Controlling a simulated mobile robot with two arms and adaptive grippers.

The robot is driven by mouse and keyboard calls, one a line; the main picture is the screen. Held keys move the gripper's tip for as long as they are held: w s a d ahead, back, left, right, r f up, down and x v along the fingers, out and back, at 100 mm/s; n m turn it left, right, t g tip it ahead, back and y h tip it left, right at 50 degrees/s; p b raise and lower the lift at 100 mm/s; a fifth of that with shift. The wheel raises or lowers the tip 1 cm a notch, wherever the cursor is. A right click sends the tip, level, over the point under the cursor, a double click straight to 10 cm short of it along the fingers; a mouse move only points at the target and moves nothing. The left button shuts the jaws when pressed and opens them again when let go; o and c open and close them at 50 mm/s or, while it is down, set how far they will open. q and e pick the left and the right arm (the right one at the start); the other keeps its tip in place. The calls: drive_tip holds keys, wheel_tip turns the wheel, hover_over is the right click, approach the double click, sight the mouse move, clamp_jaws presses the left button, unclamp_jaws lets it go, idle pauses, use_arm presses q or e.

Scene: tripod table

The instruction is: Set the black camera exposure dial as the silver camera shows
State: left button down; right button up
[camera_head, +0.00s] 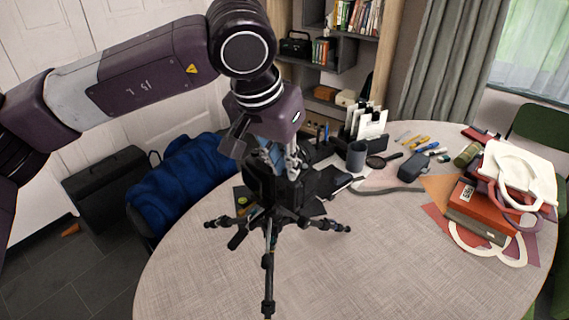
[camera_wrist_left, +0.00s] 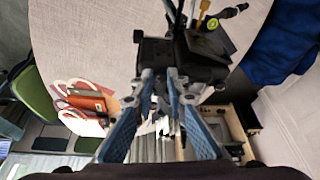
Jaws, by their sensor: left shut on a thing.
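The black camera (camera_head: 260,188) stands on a dark tripod (camera_head: 268,262) at the near left part of the table. My left gripper (camera_head: 279,160) reaches down to its top from above. In the left wrist view the blue-grey fingers of my left gripper (camera_wrist_left: 160,77) are at the black camera (camera_wrist_left: 195,62), with a small gap between the tips. They are shut on a part there that looks like the exposure dial, which the tips mostly hide. No dial marks can be read. I cannot make out the silver camera in either view. My right gripper is not in view.
Behind the camera are a grey cup (camera_head: 356,156), a magnifying glass (camera_head: 377,161) and a dark case (camera_head: 411,166). Red books (camera_head: 476,212) lie at right. A blue cloth (camera_head: 180,183) hangs at left.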

use_arm(q)
drive_tip(key=c, duration=1.9)
unclamp_jaws()
drive_tip(key=shift+r, duration=0.1)
drive_tip(key=v, duration=0.8)
